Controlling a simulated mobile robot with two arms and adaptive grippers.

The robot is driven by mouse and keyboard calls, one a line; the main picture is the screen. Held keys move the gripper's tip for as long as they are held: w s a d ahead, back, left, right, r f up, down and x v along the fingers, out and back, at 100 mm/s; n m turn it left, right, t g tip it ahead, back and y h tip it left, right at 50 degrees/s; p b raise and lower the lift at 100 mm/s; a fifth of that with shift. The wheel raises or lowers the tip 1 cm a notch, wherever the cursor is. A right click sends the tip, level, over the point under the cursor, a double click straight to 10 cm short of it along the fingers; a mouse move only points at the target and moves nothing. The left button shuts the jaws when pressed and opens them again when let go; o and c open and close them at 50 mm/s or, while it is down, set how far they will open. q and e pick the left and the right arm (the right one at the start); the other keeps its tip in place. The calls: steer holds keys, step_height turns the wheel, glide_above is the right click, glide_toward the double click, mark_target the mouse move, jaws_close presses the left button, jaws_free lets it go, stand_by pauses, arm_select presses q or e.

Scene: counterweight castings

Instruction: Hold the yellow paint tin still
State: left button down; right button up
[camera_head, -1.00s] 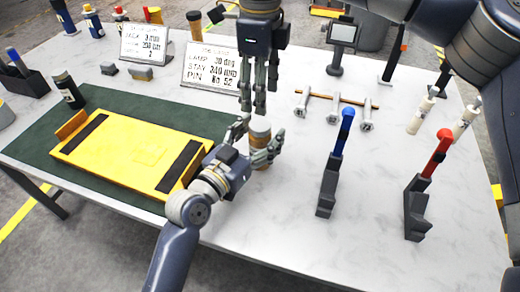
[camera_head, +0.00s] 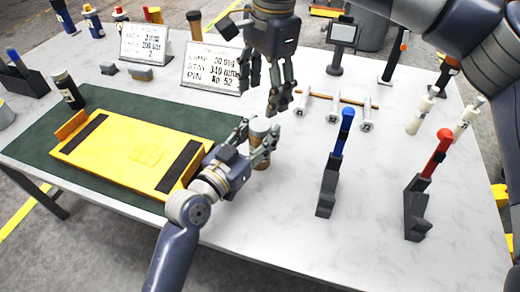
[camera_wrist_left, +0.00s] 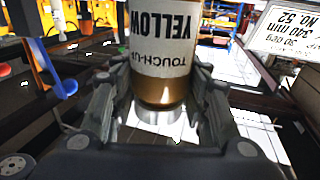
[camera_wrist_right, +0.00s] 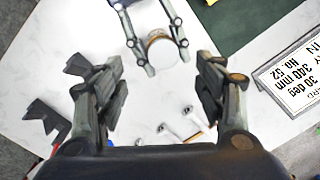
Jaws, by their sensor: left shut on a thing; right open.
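The yellow paint tin (camera_head: 260,128) stands on the white table beside the right end of the green mat. Its label, reading "YELLOW TOUCH-UP", shows upside down in the left wrist view (camera_wrist_left: 163,50). My left gripper (camera_head: 260,142) is shut on the tin, with a finger on each side. My right gripper (camera_head: 279,106) is open and empty, pointing down above and behind the tin. In the right wrist view the tin (camera_wrist_right: 162,52) appears beyond and between my open right fingers (camera_wrist_right: 162,85), apart from them.
A yellow panel with black strips (camera_head: 130,150) lies on the green mat (camera_head: 55,162). Sign cards (camera_head: 211,68) stand behind. Bolts on a wooden rod (camera_head: 335,108) lie to the right. Blue-handled (camera_head: 329,180) and red-handled (camera_head: 417,205) tools stand farther right.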

mark_target(261, 124)
steer(key=d+r+n, duration=0.1)
steer(key=n, duration=0.6)
steer(key=s+r+n+t+y, duration=0.1)
steer(key=n, duration=0.6)
steer(key=d+r+n, duration=0.1)
steer(key=n, duration=0.6)
steer(key=shift+s+d+t+y, duration=0.2)
steer(key=shift+d+t+y, duration=0.1)
steer(key=shift+d+y, duration=0.1)
steer(key=x, duration=1.2)
steer(key=shift+c, duration=0.3)
steer(key=c, duration=1.2)
steer(key=o, duration=1.1)
